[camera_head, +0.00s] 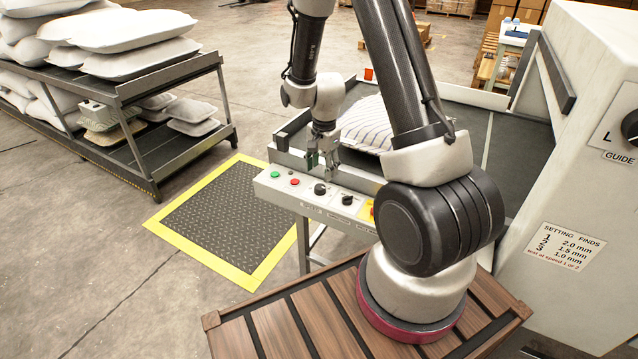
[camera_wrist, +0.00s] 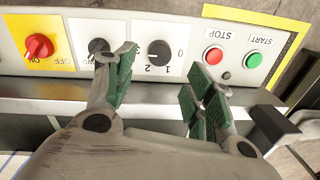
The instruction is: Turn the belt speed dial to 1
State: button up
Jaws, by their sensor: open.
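The control panel (camera_head: 300,196) runs along the front of the conveyor and appears upside down in the wrist view. A black dial (camera_wrist: 159,52) marked 0, 1 and 2 is on it, beside the red STOP button; it also shows in the head view (camera_head: 320,189). Its title is not readable and I cannot tell which number it points to. My gripper (camera_wrist: 163,78) is open and empty, its green-padded fingers on either side of the dial in the picture, apart from it. In the head view my gripper (camera_head: 322,158) is just above the panel.
A second black dial (camera_wrist: 99,48) is partly behind the left finger. A red ON/OFF switch (camera_wrist: 39,46), red STOP button (camera_wrist: 214,56) and green START button (camera_wrist: 254,60) share the panel. A striped pillow (camera_head: 367,124) lies on the belt behind my gripper.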

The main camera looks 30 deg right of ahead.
aim_at(320, 186)
notch_tip(320, 186, down, 7)
jog(key=shift+w+r, duration=0.1)
jog(key=shift+w, duration=0.05)
jog(key=shift+c, duration=0.2)
jog(key=c, duration=1)
